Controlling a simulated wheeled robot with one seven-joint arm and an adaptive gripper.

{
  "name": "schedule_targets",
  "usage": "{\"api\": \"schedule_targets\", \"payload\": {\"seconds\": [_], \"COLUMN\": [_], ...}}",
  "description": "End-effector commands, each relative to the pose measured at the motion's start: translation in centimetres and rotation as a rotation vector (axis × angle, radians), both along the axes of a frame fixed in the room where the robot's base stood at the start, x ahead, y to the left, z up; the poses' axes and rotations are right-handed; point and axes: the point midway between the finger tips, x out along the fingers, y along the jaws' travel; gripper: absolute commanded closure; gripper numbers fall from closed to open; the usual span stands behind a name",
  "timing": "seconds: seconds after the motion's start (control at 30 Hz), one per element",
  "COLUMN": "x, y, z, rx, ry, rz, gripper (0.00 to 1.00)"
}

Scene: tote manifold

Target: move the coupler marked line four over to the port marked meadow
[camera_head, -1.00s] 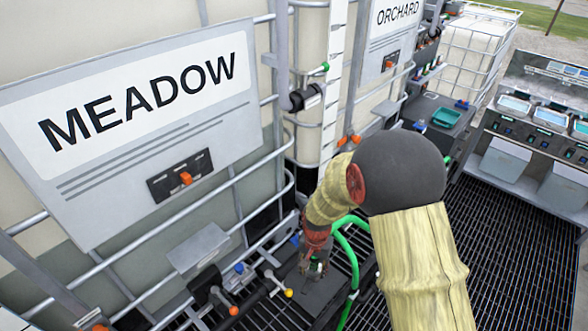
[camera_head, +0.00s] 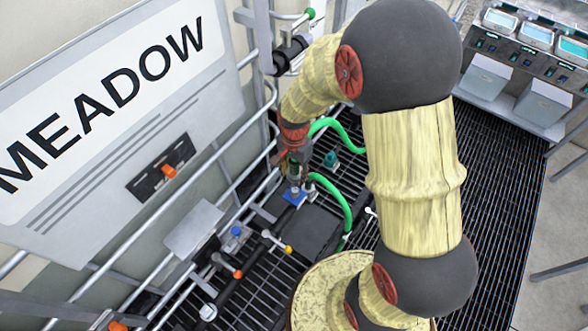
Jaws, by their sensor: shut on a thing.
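A large white sign reading MEADOW (camera_head: 110,85) hangs on the pale tank at the left. My gripper (camera_head: 293,178) points down beside the tank's metal frame, right of the sign. It is shut on a small fitting, mostly hidden by the jaws; I take it to be the coupler, but no line four marking can be read. A blue piece (camera_head: 293,196) shows just below the jaws; I cannot tell whether it is held. Below the sign are a blue-topped fitting (camera_head: 236,232) and an orange-tipped valve handle (camera_head: 238,273). I cannot tell which is the meadow port.
Green hoses (camera_head: 338,203) curve close to my gripper on its right. A teal fitting (camera_head: 331,160) stands beside them. A yellow-knobbed handle (camera_head: 287,249) and grey tank rails (camera_head: 215,158) are close by. The dark floor grating (camera_head: 505,185) at right is clear.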

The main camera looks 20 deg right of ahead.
Motion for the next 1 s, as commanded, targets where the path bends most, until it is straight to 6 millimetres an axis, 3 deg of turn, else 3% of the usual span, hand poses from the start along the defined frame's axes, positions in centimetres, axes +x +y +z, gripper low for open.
{"api": "schedule_targets", "payload": {"seconds": [1.0], "x": [0.0], "y": [0.0], "z": [-6.6], "rx": [0.0], "ry": [-0.001], "rz": [0.001], "gripper": [0.96]}}
